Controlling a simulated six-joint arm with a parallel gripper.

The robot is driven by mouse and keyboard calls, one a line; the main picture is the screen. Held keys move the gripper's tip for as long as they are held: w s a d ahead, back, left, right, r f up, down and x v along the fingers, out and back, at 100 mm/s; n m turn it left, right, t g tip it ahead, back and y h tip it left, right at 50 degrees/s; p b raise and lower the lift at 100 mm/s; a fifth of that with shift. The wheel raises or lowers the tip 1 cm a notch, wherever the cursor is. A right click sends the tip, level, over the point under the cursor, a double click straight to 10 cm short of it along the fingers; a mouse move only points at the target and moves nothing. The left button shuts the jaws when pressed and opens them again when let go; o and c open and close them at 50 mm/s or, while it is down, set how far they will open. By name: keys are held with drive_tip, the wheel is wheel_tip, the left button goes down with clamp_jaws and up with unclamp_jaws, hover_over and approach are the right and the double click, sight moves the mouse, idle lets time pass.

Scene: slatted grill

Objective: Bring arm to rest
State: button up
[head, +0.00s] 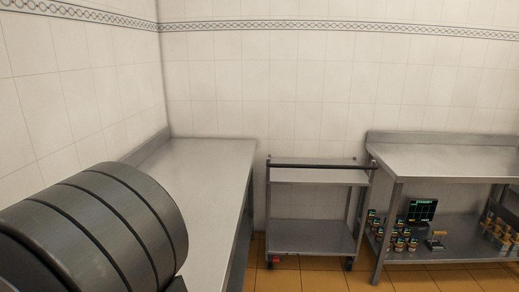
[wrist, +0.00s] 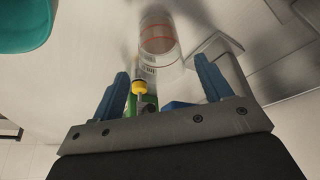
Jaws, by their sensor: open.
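My gripper (wrist: 161,66) shows in the wrist view with its two blue fingers spread wide apart. It is open, and nothing is clearly clamped between the fingers. A small yellow-topped thing (wrist: 139,87) and a green thing (wrist: 149,103) show between the fingers, near the gripper's base; I cannot tell what they are. Beyond the fingertips is a pale cylinder with orange bands (wrist: 158,38). Whether it touches the fingers cannot be told. My gripper cannot be made out in the head view.
In the head view, a bare steel counter (head: 195,175) runs along the left wall. A steel cart (head: 312,226) stands empty at the back. A steel table (head: 445,160) at right has several small jars (head: 400,243) on its lower shelf. A teal object (wrist: 22,24) shows in the wrist view.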

drive_tip(key=w+a+v, duration=0.1)
drive_tip(key=v, duration=0.9)
drive_tip(key=x, duration=1.1)
drive_tip(key=shift+d+f, duration=0.1)
drive_tip(key=shift+f, duration=0.15)
drive_tip(key=shift+s+r, duration=0.15)
drive_tip(key=s+d+r, duration=0.7)
drive_tip(key=s+d, duration=0.2)
drive_tip(key=s+a+r+m+t+h, duration=0.1)
drive_tip(key=s+a+r+m, duration=0.1)
drive_tip(key=s+r+m, duration=0.45)
wheel_tip(320, 180, down, 13)
drive_tip(key=s+n, duration=0.1)
drive_tip(key=n, duration=0.1)
drive_tip(key=shift+s+d, duration=0.25)
drive_tip(key=shift+o, duration=0.4)
drive_tip(key=shift+r, duration=0.15)
